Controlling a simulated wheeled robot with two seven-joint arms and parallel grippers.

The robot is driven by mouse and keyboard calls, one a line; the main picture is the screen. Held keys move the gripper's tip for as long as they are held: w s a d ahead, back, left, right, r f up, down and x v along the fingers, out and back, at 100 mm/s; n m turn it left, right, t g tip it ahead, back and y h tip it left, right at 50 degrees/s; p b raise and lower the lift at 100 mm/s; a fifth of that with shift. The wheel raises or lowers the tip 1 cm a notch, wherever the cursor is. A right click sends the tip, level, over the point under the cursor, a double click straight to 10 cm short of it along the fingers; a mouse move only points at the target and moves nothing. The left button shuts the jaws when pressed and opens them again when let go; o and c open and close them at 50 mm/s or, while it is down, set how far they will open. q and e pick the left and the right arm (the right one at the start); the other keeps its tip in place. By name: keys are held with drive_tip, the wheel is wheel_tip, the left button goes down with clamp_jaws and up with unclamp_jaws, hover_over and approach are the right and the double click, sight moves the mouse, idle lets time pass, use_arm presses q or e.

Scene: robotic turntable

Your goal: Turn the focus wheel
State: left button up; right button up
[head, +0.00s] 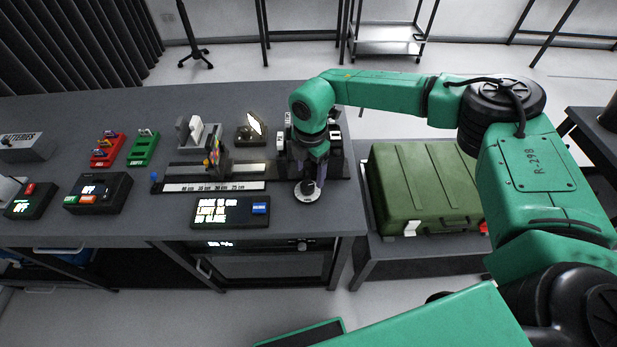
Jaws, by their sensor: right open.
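A pale round disc (306,196), which looks like the focus wheel, lies flat near the right end of the grey bench, in front of a dark device (336,160). My right gripper (313,184) points down right at the disc, its dark fingers over the disc's upper right part. It is open; I cannot tell whether the fingers touch the disc, and they hide part of it. A marked rail (214,187) with upright plates stands left of the disc. A display box (231,212) with lit text sits in front of the rail. My left gripper is not in view.
Red (107,150) and green (143,149) holders and black display boxes (98,193) stand on the bench's left. A green case (423,189) sits right of the bench, below my right arm. The bench's front edge is close to the disc.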

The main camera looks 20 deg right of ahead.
sight(308, 185)
drive_tip(key=f, duration=0.3)
drive_tip(key=w+f, duration=0.1)
drive_tip(key=f, duration=0.2)
drive_tip(key=shift+w+p, duration=0.2)
drive_tip(key=shift+p, duration=0.15)
drive_tip(key=shift+s+f, duration=0.1)
drive_tip(key=shift+f, duration=0.05)
drive_tip(key=shift+s, duration=0.2)
drive_tip(key=shift+c, duration=0.5)
drive_tip(key=shift+w, duration=0.1)
clamp_jaws()
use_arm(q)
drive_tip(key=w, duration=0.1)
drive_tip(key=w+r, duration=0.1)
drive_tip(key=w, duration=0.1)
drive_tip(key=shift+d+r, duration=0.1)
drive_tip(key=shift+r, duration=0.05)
